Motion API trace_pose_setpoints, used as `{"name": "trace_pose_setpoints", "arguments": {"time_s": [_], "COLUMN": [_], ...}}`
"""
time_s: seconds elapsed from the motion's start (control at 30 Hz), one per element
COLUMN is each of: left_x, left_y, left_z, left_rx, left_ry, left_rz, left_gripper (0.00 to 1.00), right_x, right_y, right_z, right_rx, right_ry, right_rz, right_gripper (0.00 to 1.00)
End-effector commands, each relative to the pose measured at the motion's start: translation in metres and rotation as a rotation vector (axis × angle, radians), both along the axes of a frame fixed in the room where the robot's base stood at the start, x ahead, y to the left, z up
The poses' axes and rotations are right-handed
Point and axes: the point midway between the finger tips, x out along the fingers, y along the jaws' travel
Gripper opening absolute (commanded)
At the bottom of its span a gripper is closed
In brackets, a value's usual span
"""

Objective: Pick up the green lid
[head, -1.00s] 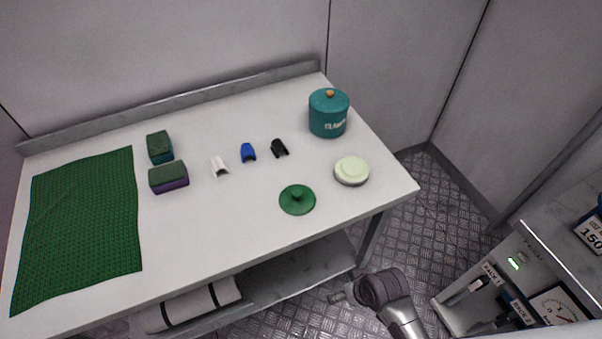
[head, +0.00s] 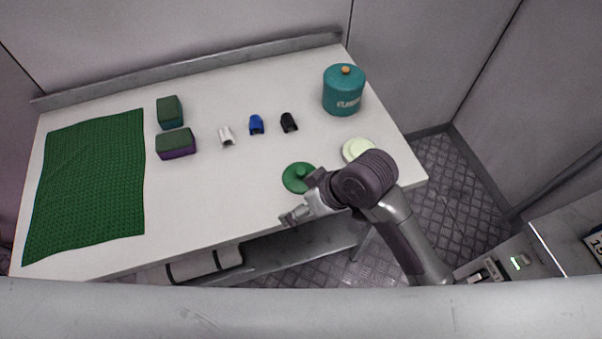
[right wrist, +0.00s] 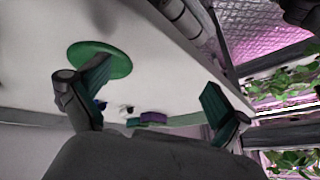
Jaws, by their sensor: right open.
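The green lid (head: 297,178) lies flat on the white table near its front edge, with a round knob on top. It also shows in the right wrist view (right wrist: 112,58), partly behind one finger. My right gripper (head: 298,198) is at the table's front edge, just in front of the lid and close to it. It is open, with its two fingers (right wrist: 155,100) spread wide and nothing between them. I cannot tell whether a finger touches the lid. My left gripper is not in view.
A teal canister (head: 343,94) stands at the back right. A pale round item (head: 356,148) is partly hidden by my right arm. White, blue and black small clips (head: 257,125), two sponge blocks (head: 176,146) and a green mat (head: 88,185) lie left.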

Motion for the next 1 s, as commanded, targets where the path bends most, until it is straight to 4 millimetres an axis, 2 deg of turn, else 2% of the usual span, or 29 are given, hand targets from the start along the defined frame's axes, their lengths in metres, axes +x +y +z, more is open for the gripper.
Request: {"name": "trace_pose_setpoints", "arguments": {"time_s": [0.2, 0.3, 0.37, 0.5, 0.73, 0.87, 1.0], "left_x": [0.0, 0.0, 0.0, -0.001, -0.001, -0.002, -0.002], "left_y": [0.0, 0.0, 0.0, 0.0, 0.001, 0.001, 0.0], "left_z": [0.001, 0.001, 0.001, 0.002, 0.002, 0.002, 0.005], "left_rx": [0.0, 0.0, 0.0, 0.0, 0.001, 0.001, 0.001], "left_ry": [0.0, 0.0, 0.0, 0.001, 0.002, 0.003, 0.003], "left_rz": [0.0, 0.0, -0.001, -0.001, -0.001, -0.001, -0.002], "left_gripper": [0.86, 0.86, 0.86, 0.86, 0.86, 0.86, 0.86], "right_x": [0.022, 0.032, 0.039, 0.06, 0.084, 0.086, 0.086], "right_y": [0.043, 0.05, 0.048, 0.032, 0.005, 0.0, 0.0], "right_z": [0.037, 0.051, 0.06, 0.08, 0.107, 0.104, 0.08], "right_rx": [-0.074, -0.163, -0.228, -0.382, -0.533, -0.553, -0.552], "right_ry": [-0.04, -0.04, -0.036, -0.008, 0.038, 0.05, 0.053], "right_rz": [0.305, 0.447, 0.515, 0.617, 0.658, 0.66, 0.66], "right_gripper": [1.0, 1.0, 1.0, 1.0, 1.0, 1.0, 1.0]}}
